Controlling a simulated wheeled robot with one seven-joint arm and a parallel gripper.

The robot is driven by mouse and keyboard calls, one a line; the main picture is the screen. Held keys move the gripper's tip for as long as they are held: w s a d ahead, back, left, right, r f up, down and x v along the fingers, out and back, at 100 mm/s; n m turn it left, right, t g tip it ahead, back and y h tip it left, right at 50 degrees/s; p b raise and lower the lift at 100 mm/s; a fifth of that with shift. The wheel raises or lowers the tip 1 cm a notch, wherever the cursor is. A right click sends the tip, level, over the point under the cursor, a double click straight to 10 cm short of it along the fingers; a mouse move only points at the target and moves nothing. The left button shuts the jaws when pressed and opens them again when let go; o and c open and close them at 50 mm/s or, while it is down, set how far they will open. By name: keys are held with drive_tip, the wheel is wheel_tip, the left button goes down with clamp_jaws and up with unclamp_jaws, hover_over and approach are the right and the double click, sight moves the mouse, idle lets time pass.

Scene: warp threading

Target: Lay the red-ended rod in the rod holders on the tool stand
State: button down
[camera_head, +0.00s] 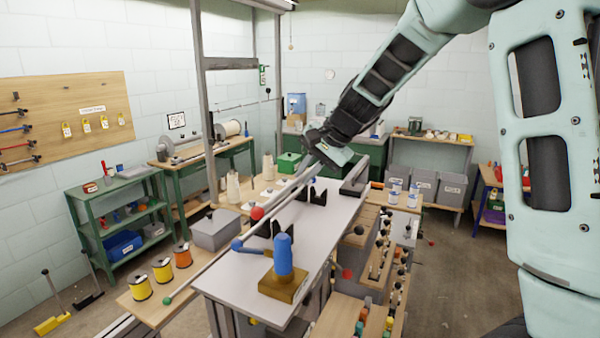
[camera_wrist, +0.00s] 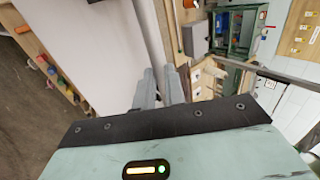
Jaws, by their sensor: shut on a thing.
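My gripper (camera_head: 326,152) is shut on a thin grey rod above the tool stand (camera_head: 320,234). The rod slopes down to the left to a red ball end (camera_head: 257,213), which is in the air over the stand's left part. Black rod holders (camera_head: 318,190) stand on the stand's top, with others close to the red end. The rod is apart from them as far as I can tell. In the wrist view my gripper's grey fingers (camera_wrist: 161,88) are close together, and a pale rod (camera_wrist: 150,30) runs away from them. The far end of the rod is hidden.
Yellow and orange spools (camera_head: 162,270) stand left. A stepped rack (camera_head: 378,250) is right.

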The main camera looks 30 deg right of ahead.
drive_tip(key=shift+f+b, duration=3.35)
drive_tip(key=shift+f, duration=0.55)
drive_tip(key=shift+f+b, duration=0.45)
drive_tip(key=shift+f, duration=0.05)
drive_tip(key=c, duration=1.4)
unclamp_jaws()
drive_tip(key=shift+s+r, duration=0.1)
drive_tip(key=b+v, duration=0.3)
drive_tip(key=v, duration=1.4)
drive_tip(key=shift+s+d+r, duration=0.1)
drive_tip(key=shift+s, duration=0.05)
